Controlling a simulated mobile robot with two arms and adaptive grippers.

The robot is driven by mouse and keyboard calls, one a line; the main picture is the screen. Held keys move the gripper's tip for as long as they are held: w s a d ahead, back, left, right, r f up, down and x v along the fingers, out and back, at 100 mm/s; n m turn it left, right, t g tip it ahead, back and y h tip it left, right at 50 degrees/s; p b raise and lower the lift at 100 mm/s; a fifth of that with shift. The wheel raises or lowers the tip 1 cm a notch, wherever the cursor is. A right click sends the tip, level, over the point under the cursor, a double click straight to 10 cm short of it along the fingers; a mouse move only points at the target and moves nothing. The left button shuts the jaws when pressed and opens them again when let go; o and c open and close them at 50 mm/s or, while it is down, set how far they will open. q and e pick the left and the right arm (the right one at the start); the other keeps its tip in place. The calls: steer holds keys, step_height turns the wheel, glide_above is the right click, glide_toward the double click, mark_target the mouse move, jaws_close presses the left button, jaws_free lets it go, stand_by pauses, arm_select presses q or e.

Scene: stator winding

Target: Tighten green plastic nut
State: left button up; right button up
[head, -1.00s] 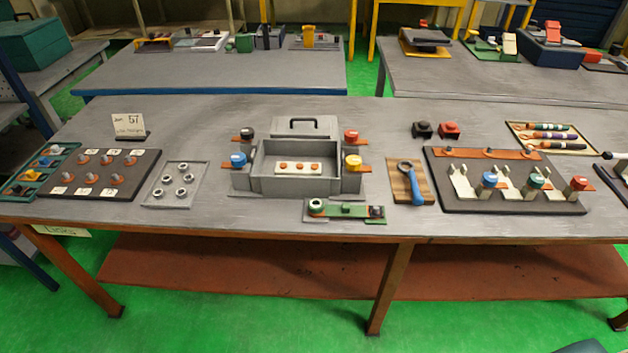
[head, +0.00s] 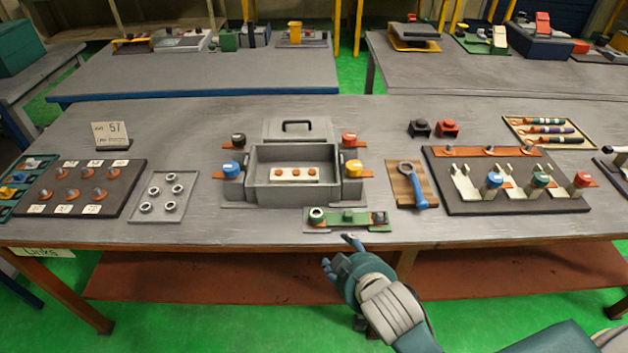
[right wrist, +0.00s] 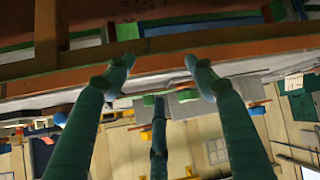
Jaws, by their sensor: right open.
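A green plastic nut (head: 540,180) sits on the dark terminal board (head: 470,205) at the right of the table, between a blue nut (head: 494,180) and a red nut (head: 583,180). How tight it sits cannot be seen. My right gripper (head: 341,253) is open and empty in front of the table's front edge, below the small green strip and well to the left of the nut. In the right wrist view its fingers (right wrist: 160,80) are spread with nothing between them. The nut cannot be made out there. My left gripper is not in view.
A blue ring wrench (head: 419,200) lies on a wooden pad left of the board. A grey box (head: 290,195) with coloured nuts stands mid-table, with a green strip (head: 348,217) before it. The table's front edge (head: 250,243) is close to my gripper.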

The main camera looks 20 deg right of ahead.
steer(key=w+a+r+n+t+y, duration=0.2)
steer(key=w+a+r+t, duration=0.15)
steer(key=r, duration=0.55)
steer(key=w+a+r+n+t+y, duration=0.25)
steer(key=w+a+r, duration=0.25)
steer(key=r, duration=0.4)
steer(key=w+a+r+n+t+y, duration=0.2)
steer(key=w+a+r+t, duration=0.2)
steer(key=r, duration=0.4)
steer(key=s+a+r+n+g+y, duration=0.2)
steer(key=s+a+r+n+y, duration=0.1)
steer(key=a+r+n+y, duration=0.55)
steer(key=s+a+n+g+y, duration=0.6)
steer(key=a+n+g, duration=0.4)
steer(key=n+g, duration=0.2)
steer(key=n+g+h, duration=0.3)
steer(key=g+h, duration=0.2)
steer(key=h, duration=1.6)
glide_toward(317, 215)
steer(key=f+p, duration=0.1)
steer(key=f, duration=0.3)
steer(key=f+p, duration=0.1)
steer(key=f, duration=0.1)
steer(key=shift+w+d+p, duration=0.2)
steer(key=shift+w+p, duration=0.05)
steer(key=shift+p, duration=0.1)
steer(key=shift+w+f, duration=0.1)
steer(key=shift+f, duration=0.6)
